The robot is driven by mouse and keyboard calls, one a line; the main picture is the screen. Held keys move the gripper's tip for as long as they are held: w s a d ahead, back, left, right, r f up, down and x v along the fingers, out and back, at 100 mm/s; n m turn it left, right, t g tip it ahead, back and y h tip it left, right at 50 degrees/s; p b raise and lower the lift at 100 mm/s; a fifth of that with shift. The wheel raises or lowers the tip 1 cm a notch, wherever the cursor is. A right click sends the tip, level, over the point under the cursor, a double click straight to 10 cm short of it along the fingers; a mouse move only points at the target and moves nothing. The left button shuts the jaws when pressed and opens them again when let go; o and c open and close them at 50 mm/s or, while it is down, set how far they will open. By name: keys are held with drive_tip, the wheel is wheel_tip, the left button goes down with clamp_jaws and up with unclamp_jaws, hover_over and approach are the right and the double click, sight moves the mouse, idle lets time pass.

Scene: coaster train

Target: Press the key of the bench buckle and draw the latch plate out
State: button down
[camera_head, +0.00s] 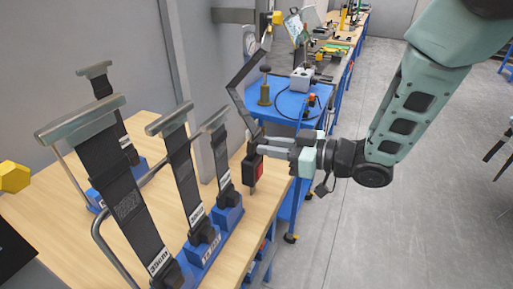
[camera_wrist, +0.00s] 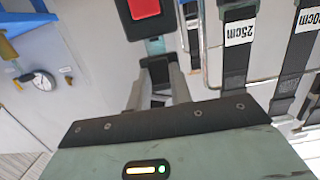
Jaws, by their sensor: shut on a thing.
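The bench buckle (camera_head: 252,167), a dark body with a red key, stands near the bench's right edge in the head view. In the wrist view the black buckle with its red key (camera_wrist: 145,8) shows at the top edge, partly cut off. My gripper (camera_head: 262,145) reaches in from the right, just above the buckle. Its fingers are shut on the black latch plate (camera_wrist: 156,70). A short pale bluish piece shows between latch plate and buckle; I cannot tell whether the tongue is still inside. A dark strap (camera_head: 236,92) runs up from the latch plate.
Several black straps on metal T-bars stand in blue bases (camera_head: 200,250) on the wooden bench (camera_head: 60,220), left of the buckle. A blue cart (camera_head: 290,105) with a brass fixture (camera_head: 264,88) stands behind. Open floor (camera_head: 400,225) lies to the right.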

sight(255, 130)
drive_tip(key=shift+r+p, duration=1.2)
drive_tip(key=shift+r, duration=0.7)
drive_tip(key=w+d, duration=0.2)
drive_tip(key=w, duration=0.6)
drive_tip(key=shift+d, duration=0.4)
idle(0.9)
